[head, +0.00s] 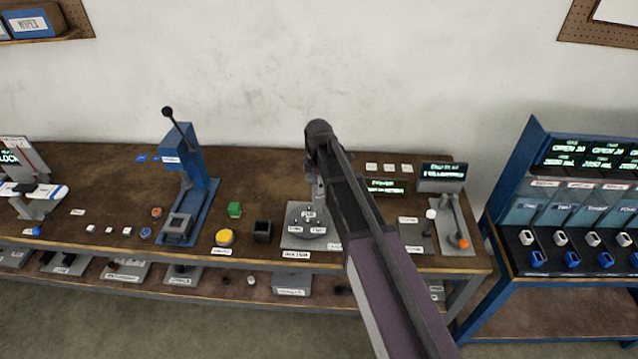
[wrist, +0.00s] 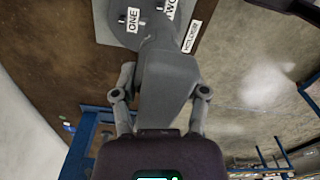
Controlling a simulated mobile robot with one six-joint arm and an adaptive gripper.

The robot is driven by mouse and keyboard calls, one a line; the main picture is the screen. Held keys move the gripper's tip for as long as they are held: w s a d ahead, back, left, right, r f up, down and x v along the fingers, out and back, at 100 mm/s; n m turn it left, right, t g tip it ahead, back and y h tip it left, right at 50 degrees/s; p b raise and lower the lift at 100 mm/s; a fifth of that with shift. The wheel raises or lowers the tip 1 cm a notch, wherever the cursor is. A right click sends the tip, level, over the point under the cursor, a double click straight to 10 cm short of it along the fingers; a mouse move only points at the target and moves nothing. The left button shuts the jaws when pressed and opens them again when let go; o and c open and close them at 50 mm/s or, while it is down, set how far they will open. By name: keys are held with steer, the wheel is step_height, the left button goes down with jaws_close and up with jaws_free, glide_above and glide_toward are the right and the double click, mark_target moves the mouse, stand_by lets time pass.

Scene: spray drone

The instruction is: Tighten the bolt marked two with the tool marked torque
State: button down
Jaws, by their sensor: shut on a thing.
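My gripper (wrist: 162,95) is shut on a grey tool (wrist: 166,78), with a finger on each side of it. No torque marking is readable on the tool. The tool reaches over a grey bolt plate that carries white labels ONE (wrist: 132,19) and TWO (wrist: 171,8). Its far end lies between and just below these labels in the wrist view and hides part of the plate. In the head view the plate (head: 292,238) is on the bench with small upright bolts, and my gripper (head: 317,190) is above it. I cannot tell whether the tool touches bolt two.
A dark box (head: 262,231), a yellow button (head: 225,237) and a green block (head: 235,210) are left of the plate. A blue press (head: 190,185) stands further left. A lever stand (head: 457,225) and display (head: 442,176) are at right. My arm hides bench in between.

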mark_target(319, 200)
steer(key=shift+f+b, duration=2.6)
steer(key=shift+f, duration=0.05)
steer(key=shift+f+b, duration=1.2)
steer(key=shift+f, duration=0.05)
stand_by(4.1)
